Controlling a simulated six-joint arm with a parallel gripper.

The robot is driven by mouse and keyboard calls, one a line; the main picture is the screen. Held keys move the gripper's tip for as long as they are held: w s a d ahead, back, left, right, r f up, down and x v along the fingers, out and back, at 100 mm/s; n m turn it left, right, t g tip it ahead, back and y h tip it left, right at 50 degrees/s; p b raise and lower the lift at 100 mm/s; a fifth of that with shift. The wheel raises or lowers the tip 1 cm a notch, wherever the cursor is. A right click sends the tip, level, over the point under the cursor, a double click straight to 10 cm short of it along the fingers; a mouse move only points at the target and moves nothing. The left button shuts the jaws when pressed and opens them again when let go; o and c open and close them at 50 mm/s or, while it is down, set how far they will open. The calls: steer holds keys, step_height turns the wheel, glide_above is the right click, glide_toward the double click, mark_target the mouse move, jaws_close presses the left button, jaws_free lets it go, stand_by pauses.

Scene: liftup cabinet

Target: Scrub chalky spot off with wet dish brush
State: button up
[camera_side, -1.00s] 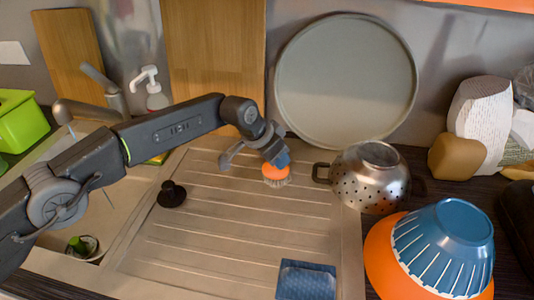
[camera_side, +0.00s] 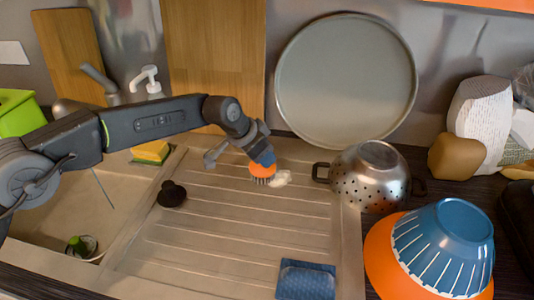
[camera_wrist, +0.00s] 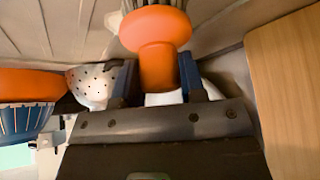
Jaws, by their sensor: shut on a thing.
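My gripper (camera_side: 262,156) is shut on an orange dish brush (camera_side: 261,170), bristles down at the back of the ribbed drainboard (camera_side: 215,215). In the wrist view, the blue fingers of my gripper (camera_wrist: 158,75) stand on both sides of the brush's orange handle (camera_wrist: 157,62), with grey bristles at the top edge. A whitish chalky spot (camera_side: 281,179) lies on the drainboard just right of the bristles. The bristles seem to reach its left edge; I cannot tell whether they press on it.
A steel colander (camera_side: 370,182) stands close on the right, with an orange bowl and a blue bowl (camera_side: 441,240) in front. A round grey tray (camera_side: 345,80) leans at the back. A black plug (camera_side: 171,194) and a blue cloth (camera_side: 306,280) lie on the drainboard.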

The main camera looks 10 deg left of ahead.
steer(key=shift+a+f, duration=0.2)
steer(key=shift+a, duration=1.7)
steer(key=shift+w, duration=0.1)
steer(key=shift+d+r, duration=0.2)
steer(key=shift+d, duration=0.8)
steer(key=shift+d+r, duration=0.15)
steer(key=shift+d, duration=0.8)
steer(key=shift+d+f, duration=0.1)
steer(key=shift+d, duration=1.75)
steer(key=shift+f, duration=0.1)
steer(key=shift+a+f, duration=0.15)
steer(key=shift+a, duration=0.85)
steer(key=shift+a+f, duration=0.1)
steer(key=shift+a, duration=2.7)
